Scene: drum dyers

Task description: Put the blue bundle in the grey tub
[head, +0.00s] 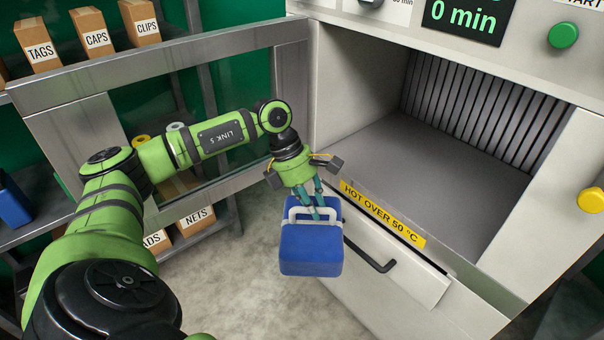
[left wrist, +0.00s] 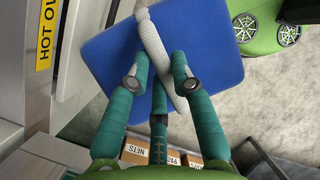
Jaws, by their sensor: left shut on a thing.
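The blue bundle (head: 311,255) is a boxy blue block with a pale grey-white handle. It hangs in front of the open machine, clear of the floor. My left gripper (head: 316,208) is shut on the bundle's handle from above. In the left wrist view the green fingers (left wrist: 161,86) close around the pale handle (left wrist: 153,42), with the blue body (left wrist: 95,50) beyond them. No grey tub can be picked out in either view. My right gripper is not in view.
The dryer's open chamber (head: 440,160) is empty, just right of the bundle. Its drawer front with a dark handle (head: 370,250) is beside the bundle. The metal-framed glass door (head: 180,55) stands open behind my left arm. Shelves hold labelled boxes (head: 95,38) and a blue container (head: 13,203).

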